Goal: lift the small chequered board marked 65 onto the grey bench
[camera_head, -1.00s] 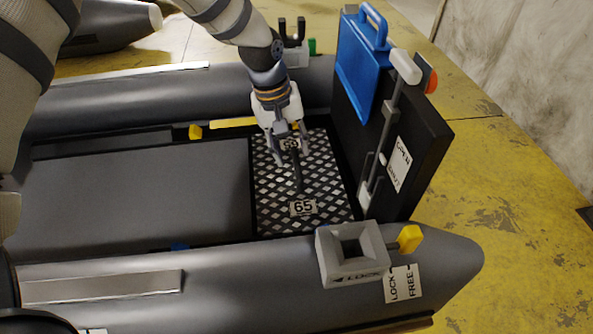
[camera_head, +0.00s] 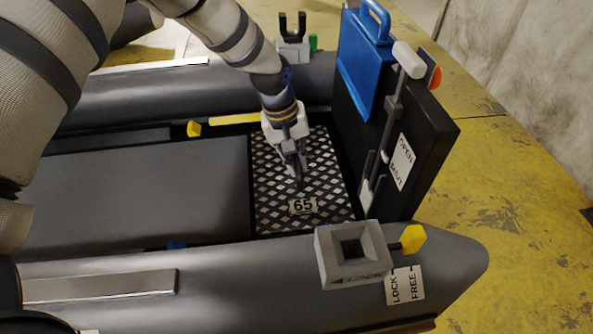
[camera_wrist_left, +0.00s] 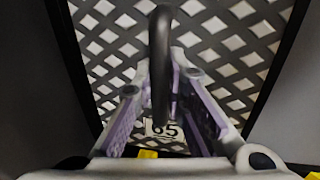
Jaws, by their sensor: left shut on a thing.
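The chequered board (camera_head: 325,210), black with pale diamonds and marked 65, lies in the boat's floor well at the stern. It also fills much of the left wrist view (camera_wrist_left: 225,72). My left gripper (camera_head: 297,172) points down over it, shut on its dark upright handle (camera_wrist_left: 160,60), which stands between the purple-padded fingers. The board looks level in the well; I cannot tell whether it is clear of the floor. The flat grey bench (camera_head: 150,190) lies directly left of the board and is bare. My right gripper is not in view.
A black transom (camera_head: 425,160) with a blue handled case (camera_head: 362,65) and a lever (camera_head: 388,130) stands right of the board. A grey socket block (camera_head: 352,255) with a yellow knob (camera_head: 412,238) sits on the near tube. A yellow bar (camera_head: 233,118) lies behind.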

